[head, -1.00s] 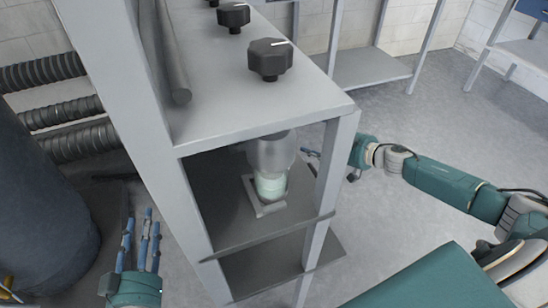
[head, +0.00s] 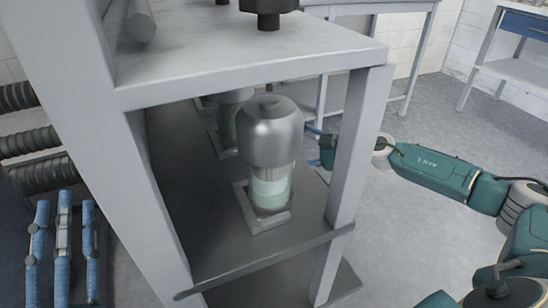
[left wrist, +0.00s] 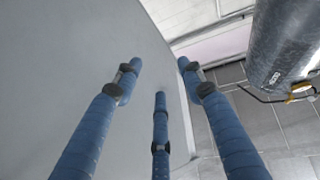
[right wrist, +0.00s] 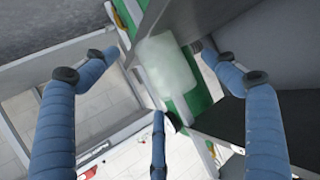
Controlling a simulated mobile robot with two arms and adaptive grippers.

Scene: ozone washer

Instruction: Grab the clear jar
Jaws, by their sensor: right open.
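The clear jar (head: 271,188) stands upright on a shelf inside the grey rack, with pale green contents and a rounded grey metal top (head: 271,132). My right gripper (head: 316,142) is behind the rack's front right post, to the right of the jar and partly hidden. In the right wrist view its blue fingers (right wrist: 158,62) are spread, with a pale translucent body (right wrist: 168,68), probably the jar, beyond and between them. My left gripper (head: 62,205) is low at the left, outside the rack; its fingers (left wrist: 160,72) are spread and empty.
The rack's front right post (head: 352,150) and top plate (head: 220,60) frame the jar closely. A similar jar (head: 229,115) stands behind it. Dark ribbed hoses (head: 30,142) lie at the left. Open floor (head: 425,110) is at the right.

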